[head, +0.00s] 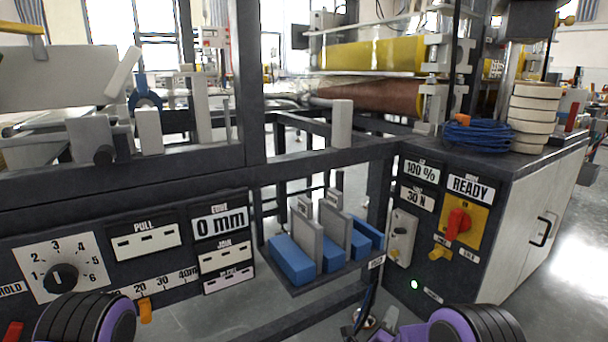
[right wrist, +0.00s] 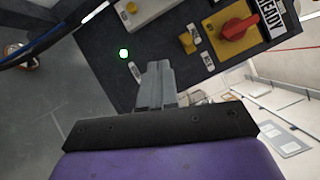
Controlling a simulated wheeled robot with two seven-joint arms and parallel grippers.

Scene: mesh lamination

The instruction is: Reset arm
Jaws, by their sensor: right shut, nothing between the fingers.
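My right gripper (right wrist: 157,70) shows in the right wrist view with its two grey fingers together and nothing between them. It is in front of the dark control cabinet (right wrist: 95,45), near a lit green lamp (right wrist: 124,53). In the head view my right arm enters at the bottom right, below the cabinet front (head: 450,271), and its fingers are hard to make out there. My left arm shows only as a purple and black link at the bottom left of the head view. Its gripper is out of the frame.
The cabinet carries a red rotary switch (head: 458,222), a READY display (head: 470,187), a blue cable coil (head: 478,135) and stacked rolls (head: 533,115). A rack with blue blocks (head: 292,259) is mid-frame. A panel with a dial (head: 61,278) is left. Open floor (head: 570,245) lies right.

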